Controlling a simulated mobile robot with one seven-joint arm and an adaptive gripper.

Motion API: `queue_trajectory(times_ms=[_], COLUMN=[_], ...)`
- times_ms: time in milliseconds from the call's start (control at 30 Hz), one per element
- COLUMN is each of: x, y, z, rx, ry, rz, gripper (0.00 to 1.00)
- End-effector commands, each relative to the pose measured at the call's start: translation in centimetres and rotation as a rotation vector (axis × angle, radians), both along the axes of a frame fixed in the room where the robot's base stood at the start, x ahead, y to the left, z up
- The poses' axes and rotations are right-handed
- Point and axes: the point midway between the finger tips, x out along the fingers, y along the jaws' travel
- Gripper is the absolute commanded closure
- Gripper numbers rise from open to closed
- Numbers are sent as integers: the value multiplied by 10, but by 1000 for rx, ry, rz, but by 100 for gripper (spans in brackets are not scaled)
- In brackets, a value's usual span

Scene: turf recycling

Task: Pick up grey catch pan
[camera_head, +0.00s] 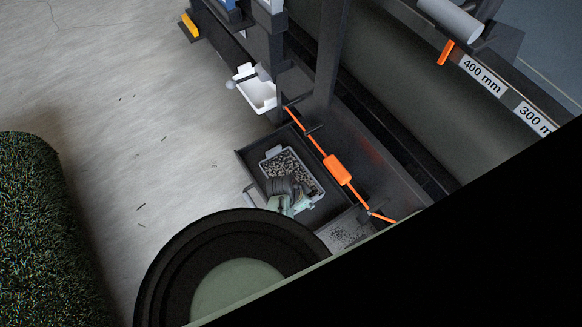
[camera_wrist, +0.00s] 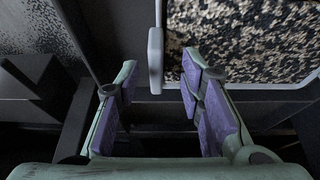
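The grey catch pan (camera_head: 268,154) is light grey and filled with dark and pale granules. It sits inside a dark open-topped bay in the head view. In the wrist view its rim (camera_wrist: 278,108) and granules fill the upper right. An upright light grey tab (camera_wrist: 155,62) at its left edge shows between my fingertips. My gripper (camera_wrist: 158,72) is open, with purple-grey pads on either side of the tab; I see gaps on both sides, no contact. In the head view my gripper (camera_head: 287,186) covers the pan's near side.
An orange bar (camera_head: 338,169) runs diagonally along the bay's right side. A white tray (camera_head: 262,94) hangs beyond the bay. A speckled grey surface (camera_head: 347,235) lies right of my arm. A turf roll (camera_head: 35,215) stands at the left; the floor (camera_head: 130,110) between is largely clear.

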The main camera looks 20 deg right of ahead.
Motion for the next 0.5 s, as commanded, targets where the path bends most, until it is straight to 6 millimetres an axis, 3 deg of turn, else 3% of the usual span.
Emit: queue_trajectory(times_ms=[233,500], x=[-2,-2], y=[-16,-20], z=[-33,-42], rx=[1,0], ry=[1,-1], rz=[-1,0], gripper=[65,65])
